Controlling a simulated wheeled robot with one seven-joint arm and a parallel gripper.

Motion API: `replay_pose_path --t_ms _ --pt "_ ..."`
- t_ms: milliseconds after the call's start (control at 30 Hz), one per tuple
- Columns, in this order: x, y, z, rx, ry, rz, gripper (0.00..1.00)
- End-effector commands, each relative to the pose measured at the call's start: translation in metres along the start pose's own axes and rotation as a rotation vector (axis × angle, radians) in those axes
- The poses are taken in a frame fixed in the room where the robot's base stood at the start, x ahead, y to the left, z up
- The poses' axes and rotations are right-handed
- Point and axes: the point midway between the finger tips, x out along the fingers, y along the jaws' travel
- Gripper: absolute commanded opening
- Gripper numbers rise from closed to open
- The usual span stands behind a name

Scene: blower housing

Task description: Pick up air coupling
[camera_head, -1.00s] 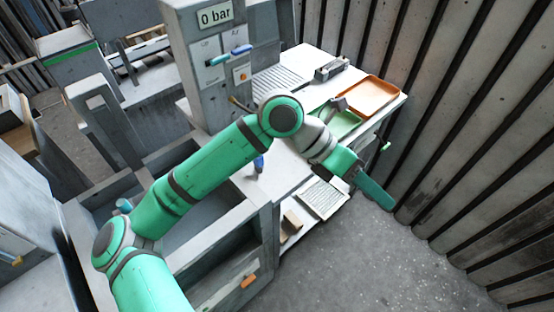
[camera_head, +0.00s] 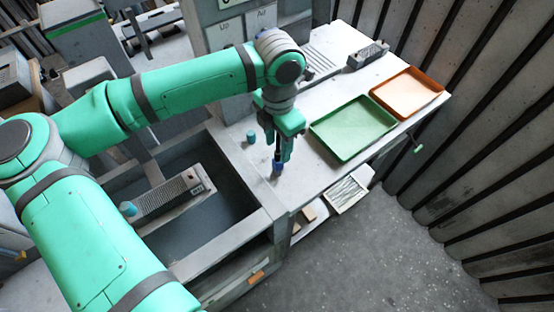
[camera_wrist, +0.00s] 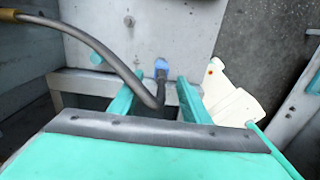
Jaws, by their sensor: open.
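The air coupling looks to be the small blue piece (camera_head: 278,166) near the front edge of the work table. In the wrist view the blue piece (camera_wrist: 161,66) has a dark lower part and lies ahead of my fingers, roughly between their lines. My gripper (camera_head: 277,150) points down just above it in the head view. In the wrist view my gripper (camera_wrist: 157,92) has its two green fingers apart, with nothing clearly held. A dark hose (camera_wrist: 112,60) curves from the upper left to the space between the fingers. I cannot tell whether the fingers touch the coupling.
A green tray (camera_head: 353,128) and an orange tray (camera_head: 408,94) lie to the right on the table. A small teal cylinder (camera_head: 251,137) stands left of my gripper. A deep open bin (camera_head: 215,222) is to the left. A ribbed wall (camera_head: 500,150) bounds the right.

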Motion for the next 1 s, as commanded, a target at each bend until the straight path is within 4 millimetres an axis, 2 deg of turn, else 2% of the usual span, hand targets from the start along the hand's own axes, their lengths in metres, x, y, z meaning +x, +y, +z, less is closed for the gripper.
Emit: replay_pose_path --t_ms 100,267,600,933,1000 --pt "0.013 -0.001 0.0 0.0 -0.001 -0.002 0.43" --pt "0.021 0.0 -0.001 -0.003 -0.002 -0.003 0.43" --pt "0.064 -0.001 -0.003 -0.005 -0.002 -0.004 0.43" --pt "0.07 0.0 -0.003 -0.005 -0.002 -0.001 0.43" --pt "0.07 0.0 -0.003 -0.005 -0.002 -0.001 0.26"
